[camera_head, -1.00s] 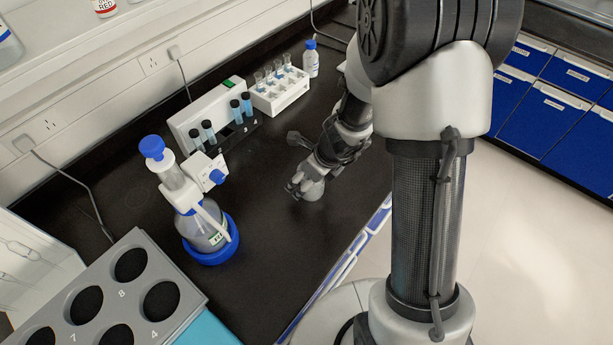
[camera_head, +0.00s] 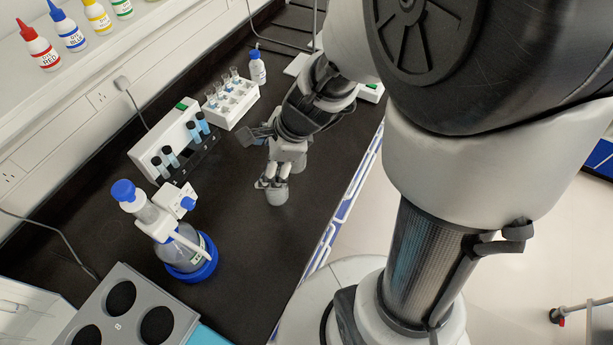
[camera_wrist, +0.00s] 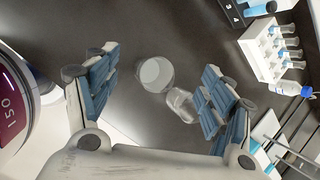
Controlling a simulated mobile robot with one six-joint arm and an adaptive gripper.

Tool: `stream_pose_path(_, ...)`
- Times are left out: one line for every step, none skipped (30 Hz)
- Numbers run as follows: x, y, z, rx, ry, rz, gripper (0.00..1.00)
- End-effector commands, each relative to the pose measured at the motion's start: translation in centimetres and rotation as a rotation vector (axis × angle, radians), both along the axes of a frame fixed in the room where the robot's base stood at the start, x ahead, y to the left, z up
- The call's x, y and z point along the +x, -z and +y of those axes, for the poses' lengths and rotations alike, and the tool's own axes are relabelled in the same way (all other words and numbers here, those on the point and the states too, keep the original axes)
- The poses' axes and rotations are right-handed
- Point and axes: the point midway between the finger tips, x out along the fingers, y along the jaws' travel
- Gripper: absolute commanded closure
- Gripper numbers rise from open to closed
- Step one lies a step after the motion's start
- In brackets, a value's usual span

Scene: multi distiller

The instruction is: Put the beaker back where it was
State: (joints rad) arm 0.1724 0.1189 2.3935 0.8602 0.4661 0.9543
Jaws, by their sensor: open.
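A clear glass beaker (camera_head: 277,194) stands on the black bench top, right under my gripper (camera_head: 270,180) in the head view. My gripper is open and not closed on anything. A second pale glass shape (camera_wrist: 181,105) shows beside the round one, near the right finger; I cannot tell if it is part of the same vessel.
A blue-based bottle with a dispenser (camera_head: 185,248) stands left of my gripper. Behind are a white device (camera_head: 160,143) with dark-capped vials, a white tube rack (camera_head: 232,105) and a blue-capped bottle (camera_head: 257,70). A grey holed block (camera_head: 135,310) is at front left. Bench right of the beaker is clear.

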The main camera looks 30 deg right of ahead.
Motion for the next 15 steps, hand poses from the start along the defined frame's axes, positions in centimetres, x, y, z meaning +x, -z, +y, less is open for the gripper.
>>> stream_pose_path(-0.8,-2.1,0.8,-0.047,-0.135,-0.056,0.25)
stream_pose_path(-1.5,-3.0,1.1,-0.077,-0.218,-0.082,0.25)
stream_pose_path(-2.3,-4.2,1.5,-0.117,-0.325,-0.115,0.25)
stream_pose_path(-3.0,-5.0,1.8,-0.15,-0.406,-0.14,0.25)
stream_pose_path(-3.7,-5.8,2.0,-0.184,-0.485,-0.162,0.25)
stream_pose_path(-4.8,-6.7,2.2,-0.229,-0.589,-0.19,0.25)
stream_pose_path(-5.5,-7.4,2.3,-0.266,-0.665,-0.212,0.25)
stream_pose_path(-6.3,-8.0,2.3,-0.304,-0.742,-0.231,0.25)
stream_pose_path(-7.4,-8.8,2.3,-0.355,-0.841,-0.254,0.25)
stream_pose_path(-8.2,-9.4,2.2,-0.395,-0.916,-0.27,0.25)
stream_pose_path(-9.0,-9.9,2.1,-0.436,-0.99,-0.285,0.25)
stream_pose_path(-10.1,-10.5,1.9,-0.491,-1.085,-0.302,0.25)
stream_pose_path(-10.9,-11.0,1.6,-0.533,-1.155,-0.312,0.25)
stream_pose_path(-11.7,-11.3,1.4,-0.575,-1.221,-0.319,0.25)
stream_pose_path(-12.7,-11.8,1.0,-0.629,-1.307,-0.326,0.25)
